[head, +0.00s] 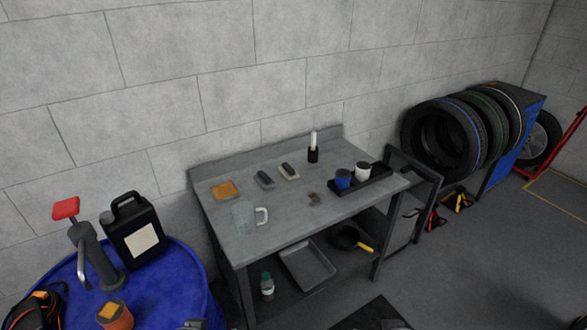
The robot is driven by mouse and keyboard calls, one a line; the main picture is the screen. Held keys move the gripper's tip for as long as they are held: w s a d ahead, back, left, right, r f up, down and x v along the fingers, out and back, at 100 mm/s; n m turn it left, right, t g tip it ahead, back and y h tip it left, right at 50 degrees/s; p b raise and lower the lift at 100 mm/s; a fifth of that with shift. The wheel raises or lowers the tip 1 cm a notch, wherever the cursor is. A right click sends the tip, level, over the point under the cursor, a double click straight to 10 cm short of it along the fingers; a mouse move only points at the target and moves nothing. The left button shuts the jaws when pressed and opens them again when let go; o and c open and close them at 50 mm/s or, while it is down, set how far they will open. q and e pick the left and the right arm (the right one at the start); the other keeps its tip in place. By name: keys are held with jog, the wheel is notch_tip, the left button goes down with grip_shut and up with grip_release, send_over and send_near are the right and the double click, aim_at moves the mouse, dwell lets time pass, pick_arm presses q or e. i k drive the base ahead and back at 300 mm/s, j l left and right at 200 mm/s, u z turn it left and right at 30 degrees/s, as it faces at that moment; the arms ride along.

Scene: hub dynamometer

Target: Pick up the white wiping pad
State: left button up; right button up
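Two small dark-handled blocks lie side by side on the grey workbench (225,221). The right one has a pale, whitish base and looks like the white wiping pad (291,175). The left block (265,180) has a greyer base. Both lie flat near the middle back of the bench top, with nothing on them. Only small grey slivers, apparently of my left gripper (194,325) and my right gripper (395,324), show at the bottom edge. They are far from the pad, and their fingers cannot be made out.
On the bench are an orange cloth (225,190), a clear jug (244,218), a black holder with a white stick (313,155), and a dark tray (376,183) with blue and white cups. A blue drum (180,290) stands at left. Tyres (441,140) stand at right.

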aim_at(286, 170)
jog(key=i+z, duration=0.35)
jog(key=i, duration=0.2)
jog(key=i+j+z, duration=0.1)
jog(key=i+z, duration=0.25)
jog(key=i, duration=0.15)
jog(key=i+j+z, duration=0.35)
jog(key=i, duration=0.2)
